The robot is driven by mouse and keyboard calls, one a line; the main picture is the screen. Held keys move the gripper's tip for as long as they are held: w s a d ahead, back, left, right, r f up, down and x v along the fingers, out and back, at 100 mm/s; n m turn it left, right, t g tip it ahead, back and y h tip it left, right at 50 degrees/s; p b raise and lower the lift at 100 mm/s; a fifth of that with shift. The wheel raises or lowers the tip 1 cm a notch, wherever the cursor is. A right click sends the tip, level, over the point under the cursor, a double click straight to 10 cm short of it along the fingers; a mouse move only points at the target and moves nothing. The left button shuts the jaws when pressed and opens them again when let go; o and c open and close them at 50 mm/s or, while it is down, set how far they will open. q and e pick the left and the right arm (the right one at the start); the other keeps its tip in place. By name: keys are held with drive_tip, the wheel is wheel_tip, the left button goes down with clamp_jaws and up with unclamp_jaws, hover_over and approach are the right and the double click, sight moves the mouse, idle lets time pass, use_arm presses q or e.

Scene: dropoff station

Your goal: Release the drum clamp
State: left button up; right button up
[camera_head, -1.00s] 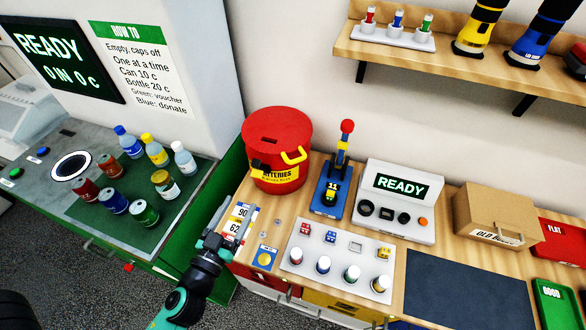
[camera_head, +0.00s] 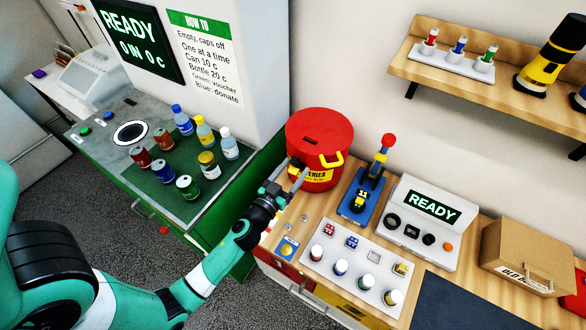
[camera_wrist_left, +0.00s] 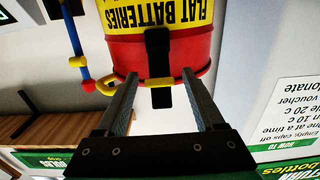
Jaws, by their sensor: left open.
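The red drum (camera_head: 318,140) has its lid on and a yellow "flat batteries" label. Its black clamp (camera_wrist_left: 158,45), with a small yellow piece on it, runs upright across the label and rim in the left wrist view, which shows the drum upside down. My left gripper (camera_head: 291,171) is at the drum's left front side. It is open, and its two fingers (camera_wrist_left: 162,82) point at the drum on either side of the clamp. I cannot tell whether they touch it. In the head view the gripper partly hides the clamp. My right gripper is not in view.
A yellow loop handle (camera_head: 332,161) sticks out of the drum's front. A blue-based lever stand (camera_head: 356,208) and a grey "READY" box (camera_head: 424,225) stand to its right. A white panel (camera_head: 340,250) lies in front. Cans and bottles stand on the green mat (camera_head: 200,190) at left.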

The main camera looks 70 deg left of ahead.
use_arm(q)
clamp_jaws()
idle(1.4)
